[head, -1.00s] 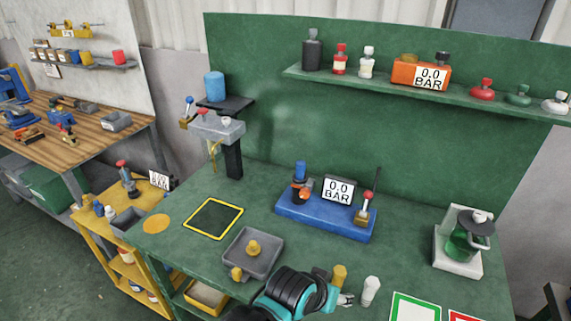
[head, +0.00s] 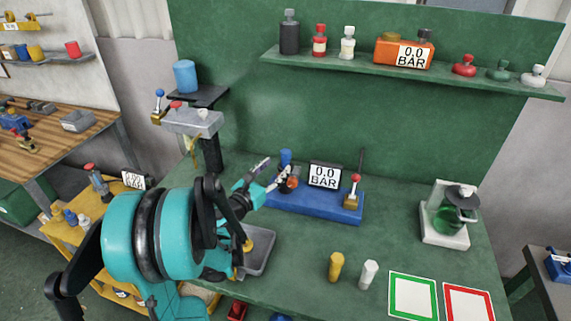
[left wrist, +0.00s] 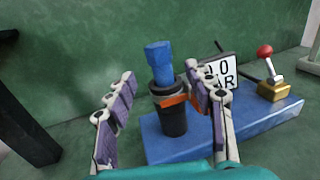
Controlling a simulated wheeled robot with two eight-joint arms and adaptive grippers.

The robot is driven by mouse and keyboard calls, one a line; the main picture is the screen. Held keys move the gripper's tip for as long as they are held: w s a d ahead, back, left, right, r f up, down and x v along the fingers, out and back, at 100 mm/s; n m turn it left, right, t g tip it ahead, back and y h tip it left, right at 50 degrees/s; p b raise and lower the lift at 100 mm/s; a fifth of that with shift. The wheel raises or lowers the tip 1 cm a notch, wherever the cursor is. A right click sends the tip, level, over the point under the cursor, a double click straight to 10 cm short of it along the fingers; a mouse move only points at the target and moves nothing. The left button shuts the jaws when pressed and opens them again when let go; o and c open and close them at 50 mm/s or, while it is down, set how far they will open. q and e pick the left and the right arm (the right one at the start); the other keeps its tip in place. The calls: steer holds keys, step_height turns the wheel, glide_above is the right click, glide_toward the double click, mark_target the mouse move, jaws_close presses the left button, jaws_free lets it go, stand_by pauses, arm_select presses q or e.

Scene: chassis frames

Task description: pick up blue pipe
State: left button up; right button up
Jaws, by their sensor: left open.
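The blue pipe (left wrist: 159,62) stands upright in a dark cylindrical holder (left wrist: 170,112) with an orange band, on the left end of a blue base (left wrist: 250,120). In the head view the pipe's top (head: 286,157) shows just behind my left gripper (head: 272,174). My left gripper (left wrist: 165,103) is open and empty in the left wrist view. Its fingers reach to either side of the pipe and holder in the picture, with the right finger close to the holder. I cannot tell whether it touches. My right gripper is not in view.
The base also carries a 0.0 BAR display (head: 325,175) and a red-knobbed lever (head: 353,190). A grey tray (head: 262,250) is partly hidden by my left arm. A yellow piece (head: 336,266) and a white piece (head: 368,274) stand at the front. A green-framed card (head: 413,295) lies to the right.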

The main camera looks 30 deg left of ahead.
mark_target(283, 159)
arm_select(q)
steer(key=w, duration=0.2)
steer(key=w+b, duration=0.1)
steer(key=w, duration=0.3)
steer(key=shift+w+d+r+b, duration=0.1)
steer(key=shift+w+r+b, duration=0.2)
steer(key=shift+b, duration=0.1)
jaws_close()
